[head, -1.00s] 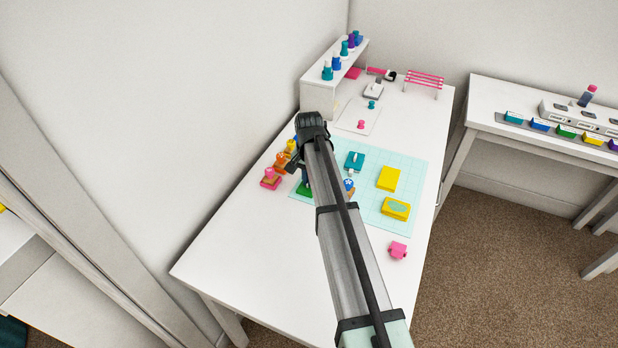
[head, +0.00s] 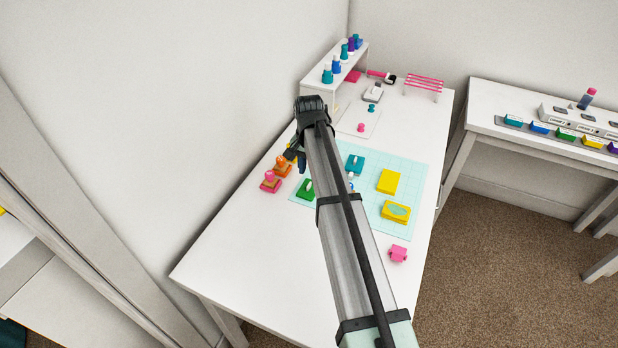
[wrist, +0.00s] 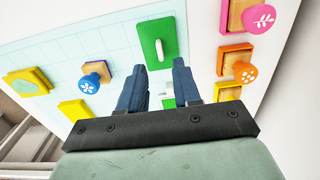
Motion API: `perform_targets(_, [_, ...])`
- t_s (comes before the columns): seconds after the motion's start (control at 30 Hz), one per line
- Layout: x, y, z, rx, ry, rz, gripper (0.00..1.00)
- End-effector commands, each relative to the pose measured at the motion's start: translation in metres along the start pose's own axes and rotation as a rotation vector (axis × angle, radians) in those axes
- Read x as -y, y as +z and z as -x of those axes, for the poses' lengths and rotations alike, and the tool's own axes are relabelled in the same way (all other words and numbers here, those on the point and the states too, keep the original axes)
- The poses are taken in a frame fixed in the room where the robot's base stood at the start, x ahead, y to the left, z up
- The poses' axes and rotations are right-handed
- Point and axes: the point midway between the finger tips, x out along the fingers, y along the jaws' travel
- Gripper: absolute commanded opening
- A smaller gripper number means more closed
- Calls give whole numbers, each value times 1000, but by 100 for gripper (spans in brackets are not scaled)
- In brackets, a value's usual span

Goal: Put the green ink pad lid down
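The green ink pad lid (wrist: 150,36), a flat green rectangle with a white handle, lies on the pale grid mat in the wrist view. It also shows in the head view (head: 305,190), near the mat's left edge. I cannot tell whether a pad base is under it. My gripper (wrist: 159,66) has its two blue fingers apart with nothing held between them. The fingertips appear just off the lid's lower edge in the wrist view, clear of its handle. In the head view my gripper (head: 297,158) is beyond the lid, partly hidden by my arm.
A blue flower stamp (wrist: 95,70) and yellow pads (head: 389,181) are on the mat (head: 405,170). A teal pad (head: 355,160) lies farther back.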

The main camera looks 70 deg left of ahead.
Motion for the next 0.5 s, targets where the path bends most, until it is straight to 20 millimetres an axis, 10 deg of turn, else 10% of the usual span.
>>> perform_targets(0.5, [0,0,62,0,0,-1,33])
